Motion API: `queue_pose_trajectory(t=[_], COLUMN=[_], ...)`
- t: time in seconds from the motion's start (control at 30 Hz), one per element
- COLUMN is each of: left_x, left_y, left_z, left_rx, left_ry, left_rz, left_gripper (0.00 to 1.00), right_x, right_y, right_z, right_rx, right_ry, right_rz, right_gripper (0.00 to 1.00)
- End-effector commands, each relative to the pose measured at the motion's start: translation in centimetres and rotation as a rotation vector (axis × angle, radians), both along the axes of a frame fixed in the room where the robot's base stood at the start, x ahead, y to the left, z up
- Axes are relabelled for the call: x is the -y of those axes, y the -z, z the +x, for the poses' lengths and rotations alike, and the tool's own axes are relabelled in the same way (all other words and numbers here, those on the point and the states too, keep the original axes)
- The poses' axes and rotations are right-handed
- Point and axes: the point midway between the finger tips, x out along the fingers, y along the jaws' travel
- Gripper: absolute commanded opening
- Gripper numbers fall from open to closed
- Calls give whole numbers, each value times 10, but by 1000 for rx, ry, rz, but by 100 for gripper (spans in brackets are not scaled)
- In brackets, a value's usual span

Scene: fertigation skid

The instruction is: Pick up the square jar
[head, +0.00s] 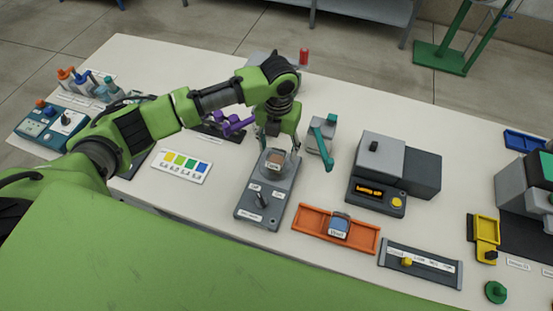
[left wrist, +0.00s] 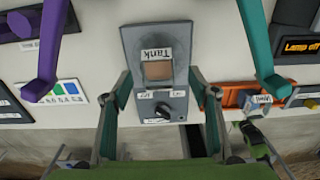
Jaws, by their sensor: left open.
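A small square jar (head: 275,158) with a brownish top and a label reading "Tank" stands on the far end of a grey control box (head: 246,208). In the left wrist view the jar (left wrist: 158,70) is near the picture's centre, seen from above. My left gripper (head: 278,146) is open and points down over the jar, with its fingers to either side. In the left wrist view its fingertips (left wrist: 162,88) are spread left and right of the jar. I cannot tell whether they touch it. My right gripper is not in view.
A purple handle (head: 230,122) stands left of the gripper and a teal lever (head: 325,142) right of it. An orange tray (head: 310,222) holds a blue-topped jar (head: 340,226). A colour card (head: 181,166) lies left of the box. A grey lamp unit (head: 380,165) is at right.

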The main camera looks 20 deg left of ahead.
Motion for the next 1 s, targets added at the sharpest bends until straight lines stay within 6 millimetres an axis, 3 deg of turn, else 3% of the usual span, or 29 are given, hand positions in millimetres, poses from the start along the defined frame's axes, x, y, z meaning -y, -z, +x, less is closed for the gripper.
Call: queue_pose_trajectory(t=[0.07,0.17,0.3,0.57,0.6,0.77,1.0], left_x=[-2,-4,-3,-4,-4,-4,-4], left_y=[8,23,42,47,47,47,47], left_z=[-3,-6,-5,-4,-4,-4,-4], left_rx=[-5,-7,-3,-1,-1,-1,0], left_ry=[-1,0,0,1,1,1,1], left_rz=[2,2,1,1,1,1,1], left_gripper=[54,54,54,54,52,11,11], right_x=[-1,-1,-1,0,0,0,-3], right_y=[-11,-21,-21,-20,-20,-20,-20], right_z=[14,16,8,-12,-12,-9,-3], right_rx=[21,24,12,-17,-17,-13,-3], right_ry=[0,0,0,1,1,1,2], right_rz=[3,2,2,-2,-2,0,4], right_gripper=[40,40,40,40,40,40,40])
